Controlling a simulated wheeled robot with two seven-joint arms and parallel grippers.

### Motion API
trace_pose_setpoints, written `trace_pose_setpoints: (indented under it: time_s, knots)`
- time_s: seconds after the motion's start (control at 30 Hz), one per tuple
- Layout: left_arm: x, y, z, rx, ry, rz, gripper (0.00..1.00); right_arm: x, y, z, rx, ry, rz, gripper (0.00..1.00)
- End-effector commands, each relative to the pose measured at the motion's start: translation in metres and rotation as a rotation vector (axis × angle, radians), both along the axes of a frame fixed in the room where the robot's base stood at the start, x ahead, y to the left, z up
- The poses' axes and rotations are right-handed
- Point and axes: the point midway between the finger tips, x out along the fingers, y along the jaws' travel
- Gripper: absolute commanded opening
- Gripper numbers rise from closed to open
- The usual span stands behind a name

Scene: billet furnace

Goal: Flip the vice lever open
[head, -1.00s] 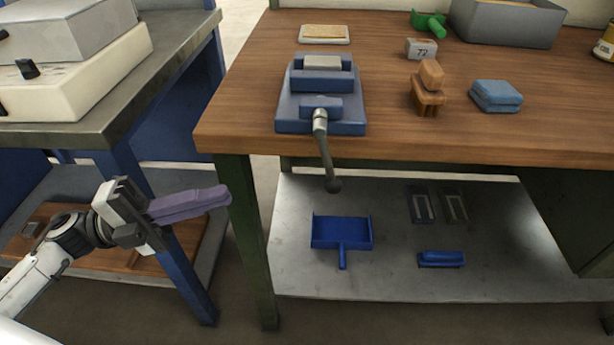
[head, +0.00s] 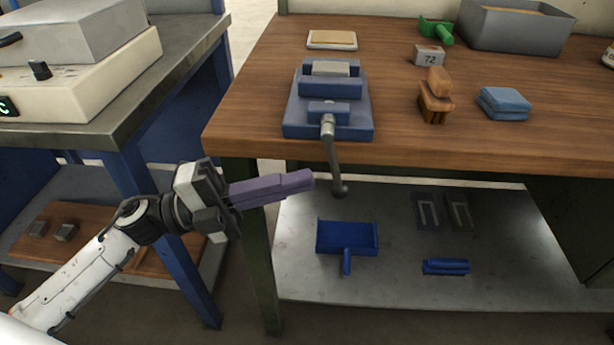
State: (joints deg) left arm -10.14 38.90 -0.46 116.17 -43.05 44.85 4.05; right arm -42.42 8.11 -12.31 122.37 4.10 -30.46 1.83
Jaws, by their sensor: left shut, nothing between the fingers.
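The blue vice (head: 328,104) sits at the front left of the wooden workbench. Its grey lever (head: 333,160) hangs down from the vice over the bench's front edge and ends in a dark round knob (head: 339,188). My left gripper (head: 312,179) comes in from the left, in front of the bench's left leg. Its long purple fingers lie together, shut, with nothing seen between them. The fingertips are just left of the lever's knob in the picture; a small gap shows between them. My right gripper is not in view.
The wooden workbench (head: 480,140) holds a tan brush (head: 436,95), blue cloths (head: 504,103), a block marked 72 (head: 429,55) and a grey bin (head: 515,28). The lower shelf bears a blue dustpan (head: 346,238). A metal table (head: 110,112) stands left.

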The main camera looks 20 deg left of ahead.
Motion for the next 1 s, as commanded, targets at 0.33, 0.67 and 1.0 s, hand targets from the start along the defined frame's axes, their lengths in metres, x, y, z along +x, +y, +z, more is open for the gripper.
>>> trace_pose_setpoints:
  time_s: [0.33, 0.67, 1.0]
  knots:
    - [0.011, -0.021, 0.005, 0.0, 0.0, 0.0, 0.0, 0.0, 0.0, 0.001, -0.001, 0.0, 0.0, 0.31]
    - [0.012, -0.023, 0.006, -0.001, 0.002, 0.0, 0.0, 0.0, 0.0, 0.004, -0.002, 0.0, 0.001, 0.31]
    - [0.014, -0.031, 0.002, 0.0, 0.001, 0.0, 0.0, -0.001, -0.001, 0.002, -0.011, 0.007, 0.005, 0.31]
